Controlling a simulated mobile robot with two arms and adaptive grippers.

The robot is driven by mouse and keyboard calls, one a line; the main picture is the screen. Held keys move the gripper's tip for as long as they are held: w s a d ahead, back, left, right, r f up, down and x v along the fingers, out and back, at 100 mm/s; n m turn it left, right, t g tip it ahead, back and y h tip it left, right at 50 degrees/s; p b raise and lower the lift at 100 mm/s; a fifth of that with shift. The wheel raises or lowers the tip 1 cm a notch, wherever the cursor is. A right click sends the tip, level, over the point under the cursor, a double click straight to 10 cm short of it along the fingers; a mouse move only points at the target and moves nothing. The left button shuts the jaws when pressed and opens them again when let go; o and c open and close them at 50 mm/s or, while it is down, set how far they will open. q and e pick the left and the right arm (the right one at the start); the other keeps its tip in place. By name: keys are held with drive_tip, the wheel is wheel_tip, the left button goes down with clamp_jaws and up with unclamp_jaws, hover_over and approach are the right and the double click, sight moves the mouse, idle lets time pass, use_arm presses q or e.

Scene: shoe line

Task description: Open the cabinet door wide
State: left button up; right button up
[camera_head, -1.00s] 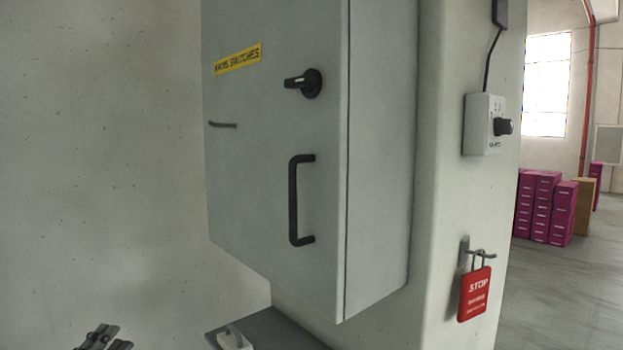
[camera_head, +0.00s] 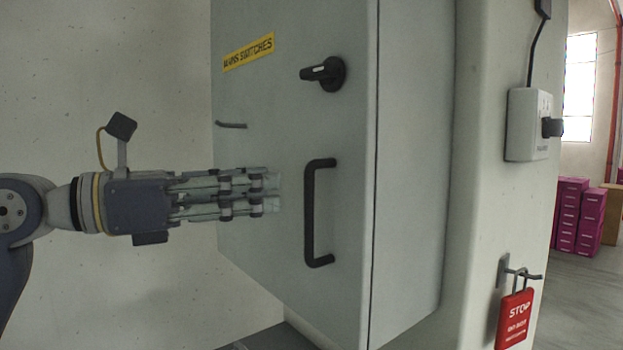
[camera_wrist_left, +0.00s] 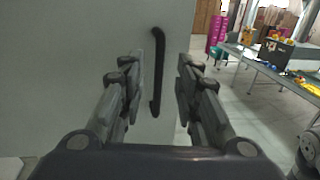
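The grey cabinet's door (camera_head: 260,120) faces me with a yellow label, and it looks shut against the cabinet body (camera_head: 415,180). A black bar handle (camera_head: 309,215) stands upright on the door, near its right edge. A black rotary knob (camera_head: 325,73) sits above the handle. My left gripper (camera_head: 277,192) reaches in from the left, its fingertips just left of the handle and apart from it. In the left wrist view the gripper (camera_wrist_left: 168,75) is open, and the handle (camera_wrist_left: 158,75) shows between its fingers, beyond the tips. My right gripper is not in view.
A white box with a black knob (camera_head: 528,125) and a red STOP padlock (camera_head: 514,318) on a hook are on the pillar at right. Magenta boxes (camera_head: 577,215) stand far behind. The left wrist view shows a table (camera_wrist_left: 270,70) with items.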

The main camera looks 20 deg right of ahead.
use_arm(q)
drive_tip(key=shift+w+d+p, duration=0.25)
drive_tip(key=shift+d+p, duration=0.2)
drive_tip(key=shift+d, duration=0.9)
drive_tip(key=shift+w+d+p, duration=0.2)
drive_tip(key=shift+d+p, duration=0.2)
drive_tip(key=shift+d, duration=0.95)
drive_tip(key=shift+w+d+p, duration=0.25)
drive_tip(key=shift+d+p, duration=0.2)
drive_tip(key=shift+d, duration=0.9)
drive_tip(key=shift+c, duration=0.2)
clamp_jaws()
